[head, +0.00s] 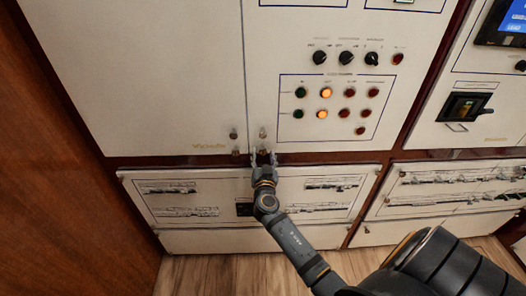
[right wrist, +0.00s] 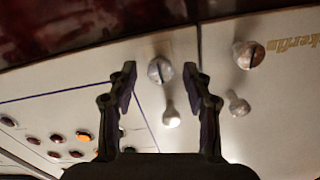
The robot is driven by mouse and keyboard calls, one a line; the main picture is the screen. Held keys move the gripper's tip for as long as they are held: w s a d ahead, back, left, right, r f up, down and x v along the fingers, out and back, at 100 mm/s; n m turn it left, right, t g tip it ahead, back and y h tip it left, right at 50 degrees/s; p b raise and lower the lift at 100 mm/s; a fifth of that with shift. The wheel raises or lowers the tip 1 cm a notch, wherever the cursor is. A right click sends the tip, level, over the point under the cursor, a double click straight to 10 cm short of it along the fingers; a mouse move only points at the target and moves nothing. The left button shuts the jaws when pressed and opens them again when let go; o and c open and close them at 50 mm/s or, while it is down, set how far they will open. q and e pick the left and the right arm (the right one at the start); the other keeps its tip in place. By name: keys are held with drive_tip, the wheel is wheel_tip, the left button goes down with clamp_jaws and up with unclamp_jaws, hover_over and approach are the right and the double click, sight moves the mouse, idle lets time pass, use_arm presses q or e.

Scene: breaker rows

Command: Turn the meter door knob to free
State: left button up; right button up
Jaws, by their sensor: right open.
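Two pairs of small metal fittings sit at the bottom of the seam between two cream doors. The fitting on the right door (head: 262,133) has a slotted round knob (right wrist: 160,70) and a smaller knob (right wrist: 171,112). The left door's slotted knob (right wrist: 249,54) looks similar; its fittings (head: 234,134) show in the head view. No readable label tells which is the meter door knob. My right gripper (head: 263,156) is open below the right door's fittings. In the right wrist view its fingers (right wrist: 159,72) stand either side of the slotted knob; contact cannot be told. My left gripper is out of view.
The right door carries several indicator lights (head: 325,93) and black selector switches (head: 346,57) above and right of my gripper. A dark red rail (head: 330,157) runs below the doors, above a lower panel (head: 230,205). A wooden wall (head: 60,170) stands left.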

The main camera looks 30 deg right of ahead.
drive_tip(key=shift+w+d, duration=0.25)
drive_tip(key=shift+w, duration=0.15)
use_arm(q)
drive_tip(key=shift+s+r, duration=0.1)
use_arm(e)
clamp_jaws()
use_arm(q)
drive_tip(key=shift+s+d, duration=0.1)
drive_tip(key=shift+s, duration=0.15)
